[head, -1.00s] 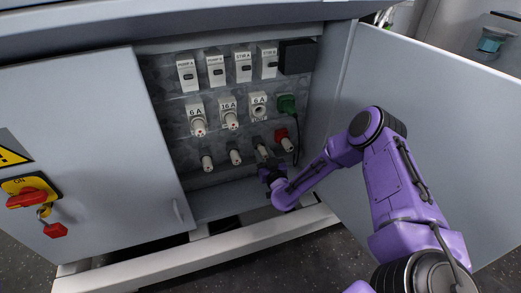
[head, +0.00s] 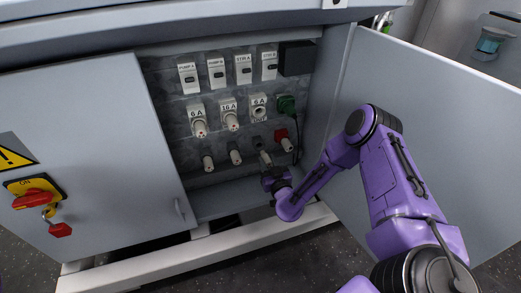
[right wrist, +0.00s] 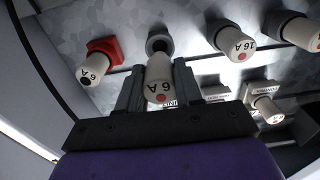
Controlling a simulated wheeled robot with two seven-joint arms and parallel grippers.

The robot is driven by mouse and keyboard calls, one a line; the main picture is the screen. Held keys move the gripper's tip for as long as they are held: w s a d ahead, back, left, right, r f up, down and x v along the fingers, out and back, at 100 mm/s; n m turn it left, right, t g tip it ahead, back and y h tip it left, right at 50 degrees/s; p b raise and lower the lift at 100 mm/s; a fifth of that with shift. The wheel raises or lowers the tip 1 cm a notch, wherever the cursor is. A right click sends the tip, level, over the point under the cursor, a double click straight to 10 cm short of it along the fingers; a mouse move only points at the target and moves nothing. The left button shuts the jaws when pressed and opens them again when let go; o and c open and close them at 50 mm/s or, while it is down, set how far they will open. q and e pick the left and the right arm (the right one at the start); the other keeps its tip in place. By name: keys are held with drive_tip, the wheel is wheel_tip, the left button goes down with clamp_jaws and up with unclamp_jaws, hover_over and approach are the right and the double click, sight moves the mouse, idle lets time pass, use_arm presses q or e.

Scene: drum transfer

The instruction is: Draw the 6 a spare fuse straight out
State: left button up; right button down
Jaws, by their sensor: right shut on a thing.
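My right gripper (head: 268,168) is shut on a pale fuse (head: 265,158), the third from the left in the bottom row. In the right wrist view the fuse (right wrist: 159,78) sits between the two fingers, its red-dotted end towards the camera. Its grey round holder (right wrist: 158,42) shows just behind it, with a dark opening in view. The fuse is in line with the holder; whether its tip is fully clear of it I cannot tell. The holder (head: 258,142) also shows in the head view. My left gripper is not in view.
A 6 A fuse in a red holder (head: 284,142) is close on the right, and a 16 A fuse (right wrist: 238,43) stands on the other side. The open cabinet door (head: 440,120) stands right of my arm.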

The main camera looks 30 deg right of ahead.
sight(269, 166)
drive_tip(key=shift+s, duration=0.35)
drive_tip(key=shift+w, duration=0.4)
drive_tip(key=shift+p+v, duration=0.65)
drive_tip(key=shift+v, duration=0.7)
drive_tip(key=shift+p+v, duration=0.3)
drive_tip(key=shift+v, duration=0.85)
